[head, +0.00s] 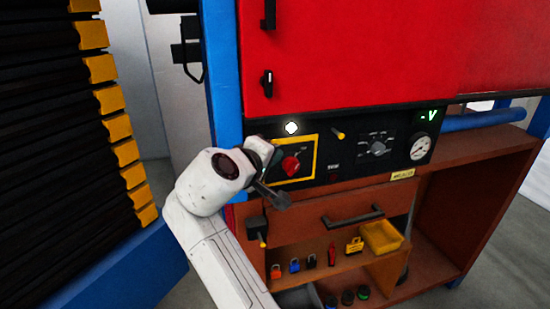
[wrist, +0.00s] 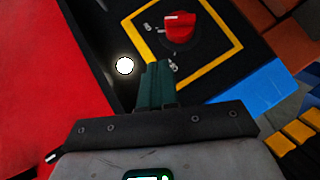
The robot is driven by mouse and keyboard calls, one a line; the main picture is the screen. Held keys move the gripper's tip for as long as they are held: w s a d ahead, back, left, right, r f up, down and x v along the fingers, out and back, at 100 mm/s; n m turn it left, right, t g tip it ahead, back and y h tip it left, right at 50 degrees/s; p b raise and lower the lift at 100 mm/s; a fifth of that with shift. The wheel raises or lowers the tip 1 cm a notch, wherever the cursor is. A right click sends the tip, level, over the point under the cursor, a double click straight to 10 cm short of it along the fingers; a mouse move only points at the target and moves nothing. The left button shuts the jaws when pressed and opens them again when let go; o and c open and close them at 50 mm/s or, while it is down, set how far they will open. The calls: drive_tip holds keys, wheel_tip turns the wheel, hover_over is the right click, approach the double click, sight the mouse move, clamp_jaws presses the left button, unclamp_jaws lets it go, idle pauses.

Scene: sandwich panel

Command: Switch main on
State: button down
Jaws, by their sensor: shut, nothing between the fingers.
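The main switch is a red rotary knob (head: 290,165) inside a yellow square frame (head: 315,154) on the black control panel (head: 345,172). In the wrist view the red knob (wrist: 180,27) is at the top, with a pale mark at its upper edge, inside the yellow frame (wrist: 235,48). My gripper (wrist: 160,68) is shut and empty, its fingertips pointing toward the panel, below the knob in the wrist view and apart from it in the picture. In the head view my wrist covers the left part of the frame; the fingertips are hard to make out there.
A lit white lamp (head: 291,128) is above the frame. A yellow lever (head: 338,134), a grey rotary selector (head: 377,148), a round gauge (head: 420,147) and a green display (head: 428,116) are to the right. Below are a drawer handle (head: 352,216) and a shelf with padlocks (head: 294,265).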

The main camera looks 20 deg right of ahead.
drive_tip(key=b+v, duration=0.1)
drive_tip(key=v, duration=0.7)
drive_tip(key=shift+d+r+b, duration=0.2)
drive_tip(key=shift+r+b, duration=0.1)
drive_tip(key=shift+b, duration=0.05)
